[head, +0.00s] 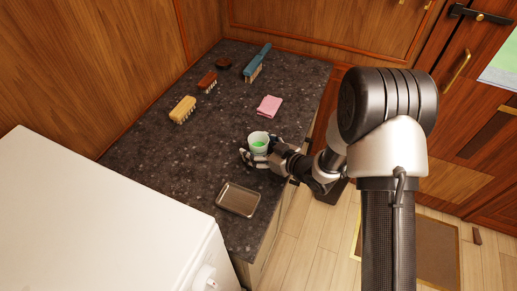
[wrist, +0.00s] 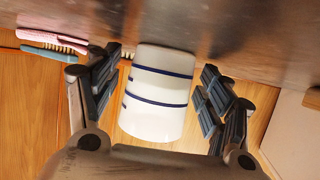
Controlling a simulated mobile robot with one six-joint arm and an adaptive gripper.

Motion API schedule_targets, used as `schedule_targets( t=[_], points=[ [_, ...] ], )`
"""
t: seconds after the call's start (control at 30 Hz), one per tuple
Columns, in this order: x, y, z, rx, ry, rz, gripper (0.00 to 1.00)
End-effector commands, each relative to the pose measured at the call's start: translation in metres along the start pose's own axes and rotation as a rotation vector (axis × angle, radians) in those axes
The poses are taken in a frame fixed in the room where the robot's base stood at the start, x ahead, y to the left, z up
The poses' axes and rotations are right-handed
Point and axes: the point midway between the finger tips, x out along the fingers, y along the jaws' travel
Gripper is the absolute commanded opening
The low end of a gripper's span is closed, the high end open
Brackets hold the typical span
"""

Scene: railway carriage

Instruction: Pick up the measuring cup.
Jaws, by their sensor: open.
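The measuring cup (head: 258,140) is the white cup with a green inside, upright on the dark speckled counter in the head view. In the wrist view the cup (wrist: 157,95) is white with dark blue bands and fills the middle. My gripper (head: 261,156) is at the cup's near side, low over the counter. In the wrist view my gripper's fingers (wrist: 160,84) are spread, one on each side of the cup, with small gaps visible. I cannot tell whether either finger touches it. The cup's far side is hidden.
A white cabinet (head: 105,215) stands at the left front.

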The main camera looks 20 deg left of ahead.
Motion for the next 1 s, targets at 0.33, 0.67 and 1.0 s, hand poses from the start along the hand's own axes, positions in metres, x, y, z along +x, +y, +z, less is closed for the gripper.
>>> schedule_targets(
  t=[0.33,0.67,1.0],
  points=[
    [-0.0004,0.0003,-0.0007,0.000,0.001,0.000,0.61],
    [-0.0005,0.0003,-0.0007,0.000,0.001,0.000,0.39],
    [-0.0005,0.0003,-0.0009,0.000,0.001,0.000,0.22]
  ],
)
